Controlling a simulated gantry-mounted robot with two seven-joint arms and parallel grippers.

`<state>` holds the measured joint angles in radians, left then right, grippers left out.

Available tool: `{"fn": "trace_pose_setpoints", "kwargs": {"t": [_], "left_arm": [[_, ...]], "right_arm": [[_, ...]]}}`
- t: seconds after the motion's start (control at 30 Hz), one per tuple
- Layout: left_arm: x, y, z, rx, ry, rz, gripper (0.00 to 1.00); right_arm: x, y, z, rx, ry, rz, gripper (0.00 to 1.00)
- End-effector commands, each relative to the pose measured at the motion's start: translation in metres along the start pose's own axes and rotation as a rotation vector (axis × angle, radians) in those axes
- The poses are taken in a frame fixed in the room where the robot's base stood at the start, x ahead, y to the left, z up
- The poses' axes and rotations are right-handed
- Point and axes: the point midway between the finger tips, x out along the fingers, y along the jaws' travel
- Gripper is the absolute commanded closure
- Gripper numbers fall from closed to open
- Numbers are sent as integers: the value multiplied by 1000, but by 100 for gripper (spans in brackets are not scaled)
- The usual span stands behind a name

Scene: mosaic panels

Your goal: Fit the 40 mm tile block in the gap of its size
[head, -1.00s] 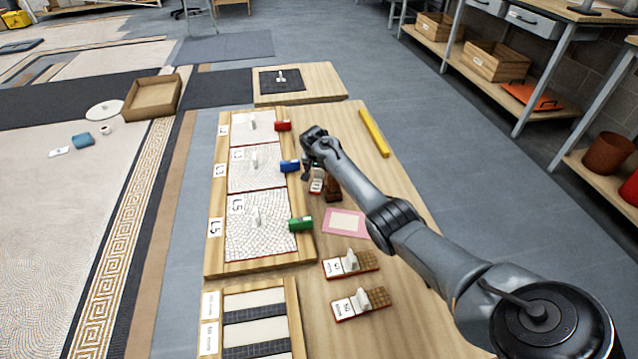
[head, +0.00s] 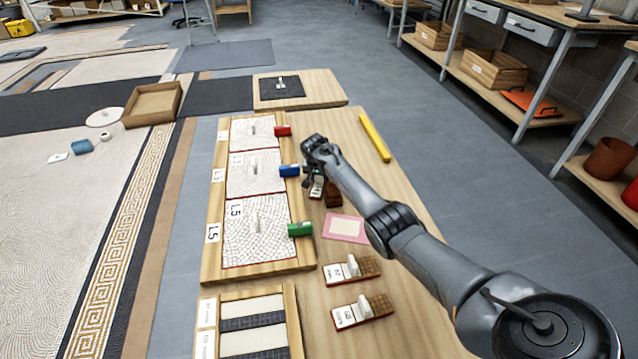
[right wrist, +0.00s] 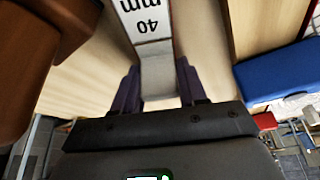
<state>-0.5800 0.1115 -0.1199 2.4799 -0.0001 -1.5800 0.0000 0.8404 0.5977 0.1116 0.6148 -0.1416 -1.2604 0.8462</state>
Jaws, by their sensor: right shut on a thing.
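The 40 mm tile block (right wrist: 148,22) shows its printed label in the right wrist view, upside down there. Its white upright grip (right wrist: 158,80) stands between the two dark fingers of my right gripper (right wrist: 158,92), which is shut on it. In the head view this gripper (head: 311,181) is low over the table, right of the panel with the blue block, and hides most of the tile block. A wooden frame with pale and dark strips (head: 251,322) is at the bottom; its labels are too small to read. My left gripper is not in view.
Two other labelled tile blocks (head: 352,268) (head: 361,310) lie nearer on the table. A brown object (head: 333,195) stands close beside my right gripper. Red (head: 283,131), blue (head: 289,170) and green (head: 300,229) blocks sit along the panel tray's right edge. A pink-bordered card (head: 346,228) lies flat.

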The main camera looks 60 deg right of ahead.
Motion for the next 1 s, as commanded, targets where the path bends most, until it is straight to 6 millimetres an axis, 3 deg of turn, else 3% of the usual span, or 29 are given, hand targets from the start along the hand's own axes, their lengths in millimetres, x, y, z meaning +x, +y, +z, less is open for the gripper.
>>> {"fn": "trace_pose_setpoints", "kwargs": {"t": [0.33, 0.8, 1.0], "left_arm": [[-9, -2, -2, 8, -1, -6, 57], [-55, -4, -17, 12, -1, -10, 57], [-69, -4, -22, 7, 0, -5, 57]], "right_arm": [[-11, 0, -5, 0, 1, -1, 95], [-79, 0, -33, 1, 0, -2, 95], [-100, -9, -32, -27, -1, -13, 95]]}}
